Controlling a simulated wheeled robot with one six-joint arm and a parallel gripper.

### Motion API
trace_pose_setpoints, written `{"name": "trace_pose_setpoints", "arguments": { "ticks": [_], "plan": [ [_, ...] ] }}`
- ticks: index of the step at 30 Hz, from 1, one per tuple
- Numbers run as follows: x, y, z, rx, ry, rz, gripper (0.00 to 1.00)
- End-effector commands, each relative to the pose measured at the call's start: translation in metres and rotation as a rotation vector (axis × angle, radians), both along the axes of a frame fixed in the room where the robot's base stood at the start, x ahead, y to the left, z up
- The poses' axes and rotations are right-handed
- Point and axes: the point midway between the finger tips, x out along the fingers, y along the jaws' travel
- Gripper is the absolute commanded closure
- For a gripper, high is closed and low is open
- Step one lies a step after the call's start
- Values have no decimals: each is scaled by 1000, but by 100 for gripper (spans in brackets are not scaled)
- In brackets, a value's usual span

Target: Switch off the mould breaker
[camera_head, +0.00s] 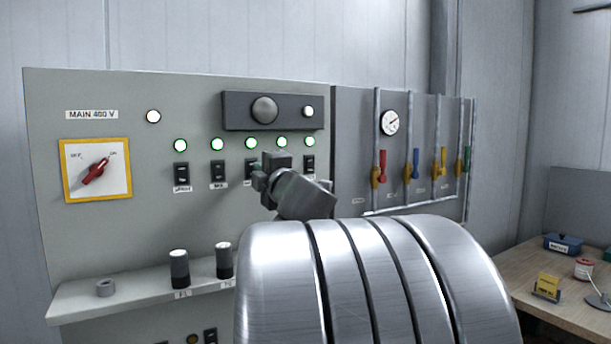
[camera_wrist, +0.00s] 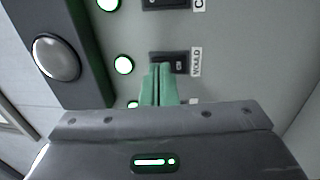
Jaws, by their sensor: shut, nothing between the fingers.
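The MOULD breaker (camera_wrist: 168,58) is a black rocker switch on the grey panel, with its label beside it in the wrist view. Letters that look like "ON" show on its rocker. Its lamp (camera_wrist: 123,64) is white with a green glow. In the head view the breaker (camera_head: 248,171) appears third from the left, partly hidden by my gripper (camera_head: 257,167). My gripper's green fingers are closed together, with nothing between them. In the wrist view the fingertips (camera_wrist: 158,68) are at the breaker's edge and overlap it. I cannot tell whether they touch it.
Similar breakers (camera_head: 218,171) with green-ringed lamps stand on both sides. A dark box with a round knob (camera_head: 264,110) juts out above. A shelf (camera_head: 130,292) with black-and-white knobs runs below. Coloured valve levers (camera_head: 383,166) and pipes are at right.

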Motion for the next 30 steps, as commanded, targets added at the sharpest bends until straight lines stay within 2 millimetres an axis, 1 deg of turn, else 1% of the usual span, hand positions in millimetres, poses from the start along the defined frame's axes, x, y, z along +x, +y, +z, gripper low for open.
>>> {"name": "trace_pose_setpoints", "arguments": {
  "ticks": [3,6,17,30],
  "plan": [
    [8,5,1,0,0,0,100],
    [10,7,2,0,0,0,100],
    [10,7,2,-1,1,0,100],
    [16,10,12,-40,61,0,100]
  ]
}}
